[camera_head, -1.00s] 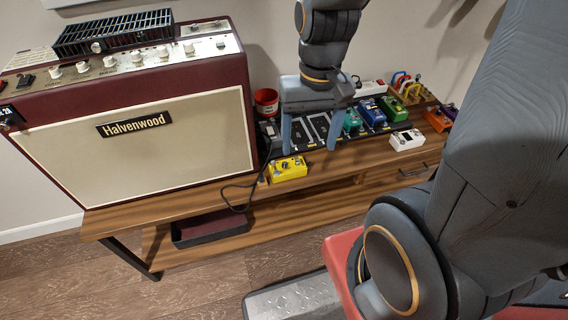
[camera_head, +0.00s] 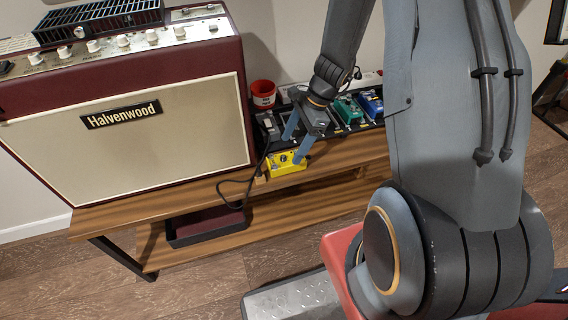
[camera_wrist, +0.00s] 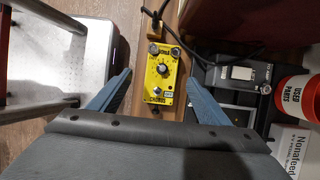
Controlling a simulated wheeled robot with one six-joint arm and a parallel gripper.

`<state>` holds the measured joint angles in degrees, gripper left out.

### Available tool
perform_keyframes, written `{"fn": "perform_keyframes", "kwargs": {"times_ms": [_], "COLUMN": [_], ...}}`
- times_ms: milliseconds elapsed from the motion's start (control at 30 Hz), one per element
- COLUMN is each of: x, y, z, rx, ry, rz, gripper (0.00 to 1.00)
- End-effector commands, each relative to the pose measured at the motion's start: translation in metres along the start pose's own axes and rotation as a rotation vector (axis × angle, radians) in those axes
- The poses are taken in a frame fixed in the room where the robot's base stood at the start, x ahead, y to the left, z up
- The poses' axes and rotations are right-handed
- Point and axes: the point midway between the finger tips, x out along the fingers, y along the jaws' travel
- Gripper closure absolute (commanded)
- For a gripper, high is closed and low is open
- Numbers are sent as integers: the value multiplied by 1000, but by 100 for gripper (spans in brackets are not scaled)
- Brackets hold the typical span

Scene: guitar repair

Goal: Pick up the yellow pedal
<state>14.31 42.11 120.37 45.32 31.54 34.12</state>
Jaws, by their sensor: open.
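The yellow pedal (camera_head: 285,163) lies on the front edge of the wooden bench, right of the amplifier. In the wrist view the yellow pedal (camera_wrist: 161,74) shows its knobs and lies ahead of my fingers, in the gap between their lines. My gripper (camera_head: 297,147) is open and empty, with its blue fingers over the pedal's area in the head view. In the wrist view my gripper (camera_wrist: 160,90) has its fingers spread wider than the pedal. Whether a finger touches the pedal cannot be told.
A large Halvenwood amplifier (camera_head: 125,130) stands left of the pedal. A black cable (camera_head: 233,185) hangs by the pedal. Behind are a black pedalboard (camera_head: 340,130) with green and blue pedals (camera_head: 370,103), and a red cup (camera_head: 263,94). A dark tray (camera_head: 205,226) sits on the lower shelf.

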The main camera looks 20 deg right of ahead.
Motion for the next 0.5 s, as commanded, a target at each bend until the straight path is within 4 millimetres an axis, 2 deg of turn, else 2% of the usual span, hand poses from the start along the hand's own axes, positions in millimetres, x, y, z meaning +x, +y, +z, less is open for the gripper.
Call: {"fn": "perform_keyframes", "kwargs": {"times_ms": [400,500], "x": [51,58], "y": [-3,-3], "z": [-2,-2], "rx": [-4,-4], "ry": [1,0], "rz": [3,2], "gripper": [30,30]}}
